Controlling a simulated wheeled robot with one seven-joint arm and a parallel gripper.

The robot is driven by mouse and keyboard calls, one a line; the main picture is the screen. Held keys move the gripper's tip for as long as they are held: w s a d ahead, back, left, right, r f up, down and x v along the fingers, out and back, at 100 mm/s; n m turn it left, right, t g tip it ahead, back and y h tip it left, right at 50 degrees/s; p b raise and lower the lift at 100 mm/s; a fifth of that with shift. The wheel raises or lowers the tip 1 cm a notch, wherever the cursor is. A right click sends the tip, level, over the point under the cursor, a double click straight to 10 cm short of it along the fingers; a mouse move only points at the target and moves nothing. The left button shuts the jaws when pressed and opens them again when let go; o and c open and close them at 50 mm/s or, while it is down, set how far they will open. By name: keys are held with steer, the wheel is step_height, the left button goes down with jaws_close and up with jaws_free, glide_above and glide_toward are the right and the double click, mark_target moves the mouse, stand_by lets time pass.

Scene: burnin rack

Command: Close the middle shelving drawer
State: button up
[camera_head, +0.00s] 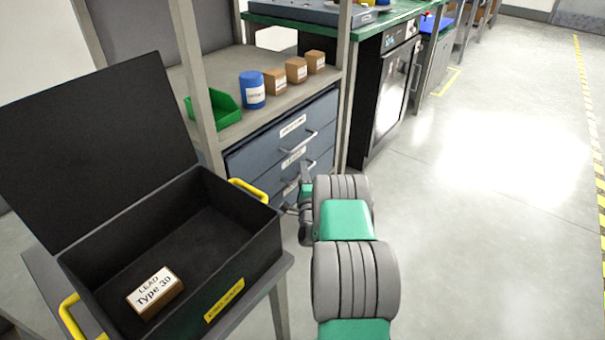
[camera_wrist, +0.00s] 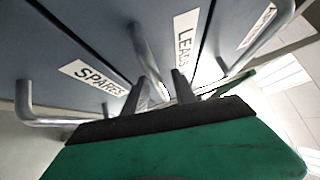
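The shelving unit has three stacked grey-blue drawers with bar handles. The middle drawer (camera_head: 293,157) carries a white label, which reads LEADS in the wrist view (camera_wrist: 186,38). I cannot tell whether it stands slightly out from its neighbours. Its metal handle (camera_wrist: 147,55) runs down toward my fingers. My gripper (camera_wrist: 160,88) has its two dark fingers apart, close to the handle's end; contact is unclear. In the head view my gripper (camera_head: 306,188) is in front of the lower drawers, partly hidden by my arm.
An open black case (camera_head: 225,270) with yellow handles stands on a table at left, near my arm. A green bin (camera_head: 222,106), a blue can (camera_head: 252,90) and small brown boxes (camera_head: 297,69) sit on the shelf above. Floor at right is clear.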

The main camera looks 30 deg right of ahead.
steer(key=b+v, duration=0.1)
steer(key=v, duration=0.6)
steer(key=shift+s+a, duration=0.2)
steer(key=shift+s, duration=0.15)
